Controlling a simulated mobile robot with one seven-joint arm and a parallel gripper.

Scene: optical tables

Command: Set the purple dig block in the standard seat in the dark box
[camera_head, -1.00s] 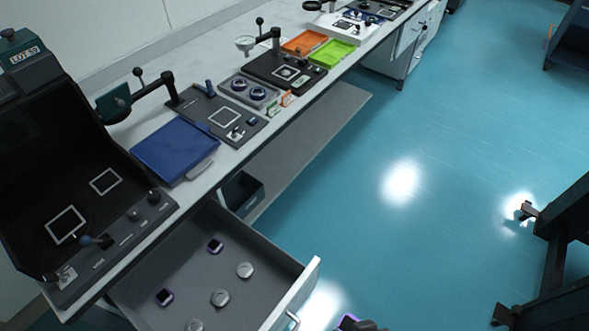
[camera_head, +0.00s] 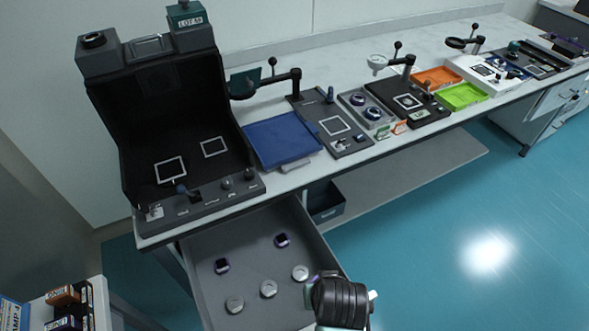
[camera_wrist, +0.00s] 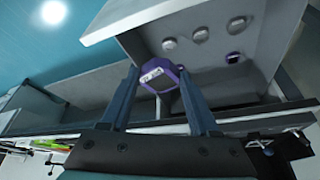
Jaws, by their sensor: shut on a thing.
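The purple dig block (camera_wrist: 160,76) is between my gripper's (camera_wrist: 160,92) two fingers in the wrist view, with a pale label and a dark face showing. In the head view my gripper (camera_head: 318,284) is over the right side of the open drawer, and its wrist hides most of the block. The dark box (camera_head: 165,115) stands open at the left end of the bench. Two white square outlines lie on its floor, a left one (camera_head: 171,170) and a right one (camera_head: 214,147). Both look empty. I cannot read which is the standard seat.
A row of knobs (camera_head: 205,196) lines the box's front edge. A blue tray (camera_head: 280,140) and a dark panel (camera_head: 340,125) lie to its right.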

